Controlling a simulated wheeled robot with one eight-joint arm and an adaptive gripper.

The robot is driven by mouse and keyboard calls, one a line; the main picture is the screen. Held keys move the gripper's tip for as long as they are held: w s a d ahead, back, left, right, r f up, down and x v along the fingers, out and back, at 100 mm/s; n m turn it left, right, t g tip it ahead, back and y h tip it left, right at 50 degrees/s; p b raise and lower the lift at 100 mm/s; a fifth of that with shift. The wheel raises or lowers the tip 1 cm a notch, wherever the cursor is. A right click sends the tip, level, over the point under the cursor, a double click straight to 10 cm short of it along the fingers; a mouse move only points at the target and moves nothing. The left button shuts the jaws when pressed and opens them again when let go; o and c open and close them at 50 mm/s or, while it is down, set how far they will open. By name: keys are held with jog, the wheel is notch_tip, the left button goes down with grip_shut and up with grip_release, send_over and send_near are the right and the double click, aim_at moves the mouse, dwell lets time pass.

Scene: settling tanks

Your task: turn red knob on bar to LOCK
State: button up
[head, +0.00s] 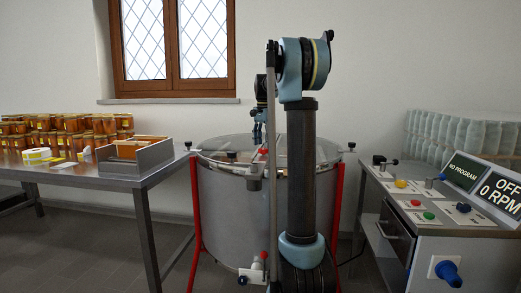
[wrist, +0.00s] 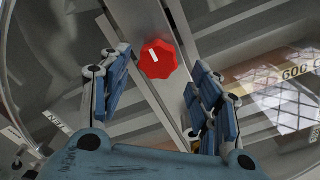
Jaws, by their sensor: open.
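The red knob (wrist: 158,59) sits on a grey metal bar (wrist: 137,18) across the tank top. A short white mark on the knob points toward the upper left in the wrist view. I can make out no LOCK label. My gripper (wrist: 160,68) is open, with its two blue fingers left and right of the knob and set back from it. I see a gap on both sides and no contact.
A table with honey jars (head: 60,130) and a metal box (head: 135,158) stands left. A control console (head: 430,205) with buttons and an "OFF 0 RPM" display stands right. Red legs (head: 195,220) hold the tank. Clear lid panels flank the bar.

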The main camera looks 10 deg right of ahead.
jog(key=shift+f, duration=1.4)
jog(key=c, duration=1)
jog(key=shift+a, duration=0.15)
